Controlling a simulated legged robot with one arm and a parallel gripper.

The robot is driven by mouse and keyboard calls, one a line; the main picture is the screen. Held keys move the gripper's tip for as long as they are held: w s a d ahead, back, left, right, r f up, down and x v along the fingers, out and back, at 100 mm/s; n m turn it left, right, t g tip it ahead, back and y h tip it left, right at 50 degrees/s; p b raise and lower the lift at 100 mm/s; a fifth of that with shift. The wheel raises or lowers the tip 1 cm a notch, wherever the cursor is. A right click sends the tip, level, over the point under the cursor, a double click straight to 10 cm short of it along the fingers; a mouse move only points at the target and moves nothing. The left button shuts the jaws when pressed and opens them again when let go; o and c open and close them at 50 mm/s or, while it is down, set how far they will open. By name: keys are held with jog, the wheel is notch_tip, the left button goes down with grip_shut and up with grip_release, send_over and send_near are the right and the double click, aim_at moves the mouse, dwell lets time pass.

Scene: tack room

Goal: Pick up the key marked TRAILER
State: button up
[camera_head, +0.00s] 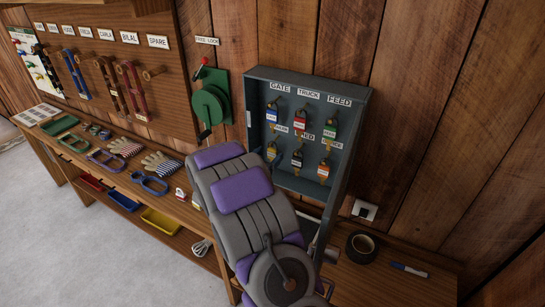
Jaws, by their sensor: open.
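An open grey key cabinet (359,125) on the wall holds two rows of tagged keys. The upper labels read GATE, TRUCK and FEED, over a blue-tagged key (272,113), a red-tagged key (301,119) and a green-tagged key (330,129). The lower labels are partly covered and I cannot read TRAILER for sure. Below them hang a yellow-tagged key (272,151), a dark-tagged key (297,158) and an orange-tagged key (324,171). My gripper (264,170) is open at the cabinet's lower left, close to the yellow-tagged key; my arm hides most of it.
A green crank reel (210,105) is on the wall left of the cabinet. Bridles hang further left above a wooden bench (178,205) with brushes and gloves. Black tape (361,247) and a blue-and-white marker (409,269) lie on the bench at right. My arm blocks the middle.

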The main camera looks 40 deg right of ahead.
aim_at(271, 153)
jog(key=shift+f+b+x, duration=0.25)
jog(key=shift+b+x, duration=0.05)
jog(key=shift+x, duration=0.9)
jog(key=shift+w+d+r, duration=0.1)
jog(key=shift+d, duration=0.35)
jog(key=shift+c, duration=0.4)
jog(key=c, duration=1)
jog(key=shift+o, duration=0.2)
jog(key=shift+r, duration=0.1)
